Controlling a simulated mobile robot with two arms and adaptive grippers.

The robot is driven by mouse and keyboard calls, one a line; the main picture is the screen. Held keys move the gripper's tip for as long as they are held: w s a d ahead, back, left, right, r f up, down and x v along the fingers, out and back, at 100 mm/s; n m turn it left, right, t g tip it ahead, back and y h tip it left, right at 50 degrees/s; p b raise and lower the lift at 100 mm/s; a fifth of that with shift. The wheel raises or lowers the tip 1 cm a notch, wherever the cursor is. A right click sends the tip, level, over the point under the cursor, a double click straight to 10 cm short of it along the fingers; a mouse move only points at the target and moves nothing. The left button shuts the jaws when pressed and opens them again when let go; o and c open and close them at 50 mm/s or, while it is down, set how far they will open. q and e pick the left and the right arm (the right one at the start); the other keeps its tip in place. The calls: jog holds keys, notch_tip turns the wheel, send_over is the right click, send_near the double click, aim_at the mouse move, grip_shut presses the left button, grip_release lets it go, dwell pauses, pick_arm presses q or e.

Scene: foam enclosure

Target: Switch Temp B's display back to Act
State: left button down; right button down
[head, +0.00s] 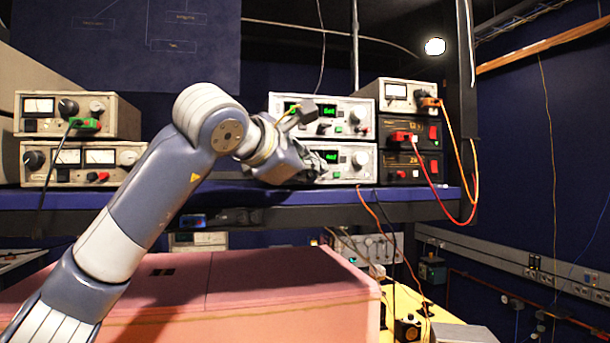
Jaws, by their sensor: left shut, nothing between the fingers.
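Two white instrument units with green displays are stacked on the blue shelf. The upper unit (345,106) has a green display that seems to read "Set" (326,112), with knobs at its right. The lower unit (366,172) has a green display that seems to read "Act" (360,158). I cannot read which unit is labelled Temp B. My left gripper (316,171) is shut and empty in front of the lower unit's left part, and hides much of that front and part of the upper one. Whether it touches the panel is unclear. My right gripper is out of view.
Metered units (78,115) stand on the shelf (400,202) at left. Black boxes with red switches (408,133) stand at right, with red and orange cables hanging from them. A pink foam block (250,290) lies below the shelf.

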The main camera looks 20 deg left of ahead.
pick_arm(q)
jog(key=shift+s+d+b, duration=0.3)
jog(key=shift+s+d, duration=0.05)
jog(key=shift+s, duration=0.25)
jog(key=s+d+b, duration=0.1)
jog(key=s, duration=0.1)
jog(key=s+d, duration=0.1)
jog(key=s, duration=0.1)
jog(key=shift+d+b, duration=0.35)
jog(key=shift+d, duration=0.05)
jog(key=shift+f, duration=0.1)
dwell(0.5)
